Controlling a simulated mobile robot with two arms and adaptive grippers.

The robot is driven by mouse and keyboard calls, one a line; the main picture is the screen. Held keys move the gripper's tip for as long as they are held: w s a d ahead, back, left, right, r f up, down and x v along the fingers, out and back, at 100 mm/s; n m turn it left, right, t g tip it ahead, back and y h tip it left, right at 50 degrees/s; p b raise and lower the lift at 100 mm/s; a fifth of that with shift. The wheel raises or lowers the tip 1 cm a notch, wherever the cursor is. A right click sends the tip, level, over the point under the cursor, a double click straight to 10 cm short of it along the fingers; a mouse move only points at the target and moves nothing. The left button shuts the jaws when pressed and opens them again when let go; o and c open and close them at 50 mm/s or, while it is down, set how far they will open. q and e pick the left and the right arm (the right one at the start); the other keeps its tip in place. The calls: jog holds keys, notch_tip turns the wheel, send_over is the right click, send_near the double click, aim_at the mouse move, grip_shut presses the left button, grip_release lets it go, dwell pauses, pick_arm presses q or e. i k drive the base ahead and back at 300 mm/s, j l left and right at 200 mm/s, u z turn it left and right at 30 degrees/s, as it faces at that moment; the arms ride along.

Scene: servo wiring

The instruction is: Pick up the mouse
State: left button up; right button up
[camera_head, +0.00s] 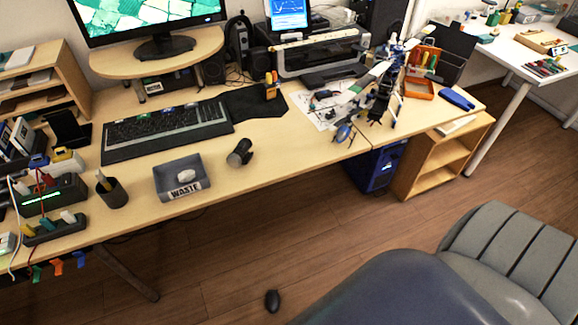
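A small dark computer mouse (272,300) lies on the wooden floor, in front of the desk and near the bottom of the head view. Nothing touches it. The desk (225,183) with a worn black mouse pad (252,104) beside the keyboard stands behind it. Neither of my grippers shows in this view, so I cannot see whether they are open or shut.
A grey-blue padded chair (400,290) fills the bottom right, close to the mouse's right. A metal desk leg (128,274) stands left of the mouse. The desk holds a keyboard (165,127) and waste tray (183,178). Floor around the mouse is clear.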

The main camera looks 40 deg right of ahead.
aim_at(273, 299)
jog(key=k+l+z, duration=0.2)
jog(key=k, duration=0.3)
jog(key=k+l+z, duration=0.2)
jog(key=k, duration=0.3)
